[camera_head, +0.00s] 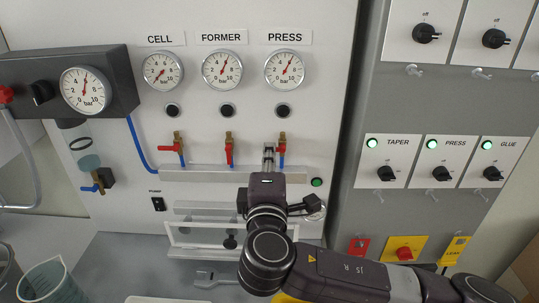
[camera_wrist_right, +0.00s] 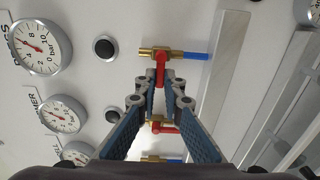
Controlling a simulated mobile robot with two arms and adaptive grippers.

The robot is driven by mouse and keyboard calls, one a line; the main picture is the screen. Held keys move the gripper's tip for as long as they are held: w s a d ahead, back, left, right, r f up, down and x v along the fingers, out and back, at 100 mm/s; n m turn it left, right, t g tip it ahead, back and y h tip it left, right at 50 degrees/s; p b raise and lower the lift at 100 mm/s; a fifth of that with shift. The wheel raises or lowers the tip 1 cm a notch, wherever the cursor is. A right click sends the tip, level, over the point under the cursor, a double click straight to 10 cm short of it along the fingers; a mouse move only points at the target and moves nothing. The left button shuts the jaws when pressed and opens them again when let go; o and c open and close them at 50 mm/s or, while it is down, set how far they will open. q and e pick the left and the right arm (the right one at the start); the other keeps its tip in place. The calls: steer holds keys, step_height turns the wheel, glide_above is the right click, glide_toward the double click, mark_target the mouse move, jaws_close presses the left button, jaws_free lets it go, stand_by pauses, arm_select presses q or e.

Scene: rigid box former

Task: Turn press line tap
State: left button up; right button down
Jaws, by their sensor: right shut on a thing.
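The press line tap (camera_head: 282,138) is a small brass valve on the white panel below the PRESS gauge (camera_head: 285,69). In the right wrist view its brass body (camera_wrist_right: 178,54) has a blue hose on one side, and its red handle (camera_wrist_right: 160,62) reaches in between the fingertips. My right gripper (camera_head: 269,153) comes up from below, just left of the tap. In the right wrist view the gripper (camera_wrist_right: 160,82) is shut on the red handle. The handle stands sideways, across the hose. The PRESS gauge needle points up and right. My left gripper is not in view.
The former tap (camera_head: 229,140), handle down, and cell tap (camera_head: 178,140), handle to the left, are left of my gripper. A ledge (camera_head: 205,174) runs below the taps. A switch panel (camera_head: 443,160) with green lamps stands at right. A beaker (camera_head: 50,285) is bottom left.

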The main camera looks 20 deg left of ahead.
steer(key=shift+f, duration=0.1)
steer(key=shift+w+d+f+n+p, duration=0.1)
steer(key=shift+d+f+n+p, duration=0.4)
steer(key=shift+n+p, duration=1.9)
steer(key=shift+w+d+f+n+p, duration=0.1)
steer(key=shift+d+f+n+p, duration=0.7)
steer(key=shift+n, duration=2.75)
steer(key=shift+w+d+f+n+p, duration=0.1)
steer(key=shift+f+n+p, duration=0.05)
steer(key=shift+n+p, duration=2.4)
steer(key=shift+n+b, duration=0.35)
steer(key=shift+n, duration=0.15)
steer(key=c, duration=2.1)
jaws_free()
steer(key=shift+r, duration=0.1)
